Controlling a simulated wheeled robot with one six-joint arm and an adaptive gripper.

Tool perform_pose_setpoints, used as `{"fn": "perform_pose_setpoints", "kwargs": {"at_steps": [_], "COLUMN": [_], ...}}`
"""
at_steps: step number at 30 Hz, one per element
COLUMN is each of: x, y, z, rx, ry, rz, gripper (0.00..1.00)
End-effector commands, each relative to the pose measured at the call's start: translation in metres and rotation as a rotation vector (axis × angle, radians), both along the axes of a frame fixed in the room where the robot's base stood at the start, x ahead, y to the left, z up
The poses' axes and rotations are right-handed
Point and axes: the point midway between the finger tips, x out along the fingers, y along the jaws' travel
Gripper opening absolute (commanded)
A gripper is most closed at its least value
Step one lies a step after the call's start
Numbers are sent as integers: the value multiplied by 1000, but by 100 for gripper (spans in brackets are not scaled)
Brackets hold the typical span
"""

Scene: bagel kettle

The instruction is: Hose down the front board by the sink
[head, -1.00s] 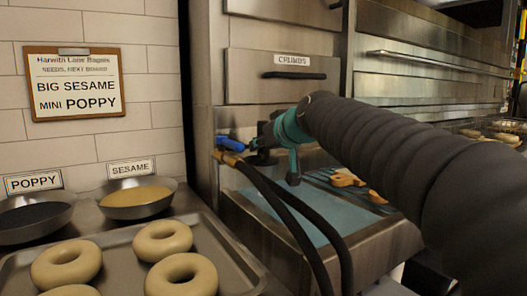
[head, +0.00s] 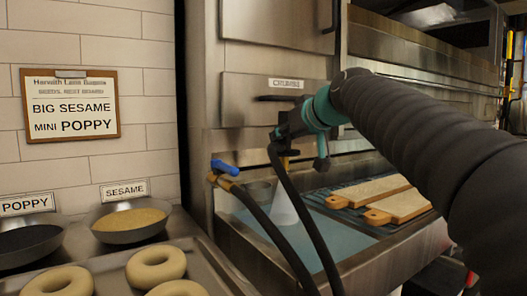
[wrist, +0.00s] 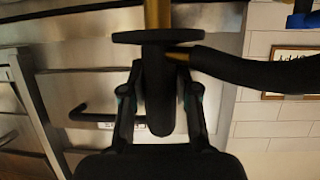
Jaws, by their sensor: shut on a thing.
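My gripper (head: 302,128) is above the sink (head: 350,245), shut on a black spray nozzle. In the wrist view the nozzle's black body (wrist: 158,90) sits between my fingers, with a disc and brass tip beyond. A pale cone of spray (head: 283,207) falls from the brass tip in the head view, left of the boards. Two pale boards with orange-brown handles lie on a dark rack by the sink: the front board (head: 408,204) and the back board (head: 372,189). The front board's right end is hidden by my arm or cropped from sight. The spray appears apart from both boards.
A blue-handled brass valve (head: 225,168) stands at the sink's left, with black hose (head: 262,222) looping over the front. A metal pot (head: 258,191) is behind the spray. A bagel tray (head: 215,262) and bowls of poppy (head: 30,238) and sesame (head: 130,220) are at left.

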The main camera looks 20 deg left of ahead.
Motion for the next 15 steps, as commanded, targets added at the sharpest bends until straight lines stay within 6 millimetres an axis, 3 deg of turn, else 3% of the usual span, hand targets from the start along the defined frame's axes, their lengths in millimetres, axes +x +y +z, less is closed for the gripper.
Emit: {"fn": "perform_pose_setpoints", "kwargs": {"at_steps": [6, 15], "x": [4, 6], "y": [-38, -55], "z": [24, 40], "rx": [1, 1], "ry": [-3, -2], "rz": [-3, 0], "gripper": [0, 0]}}
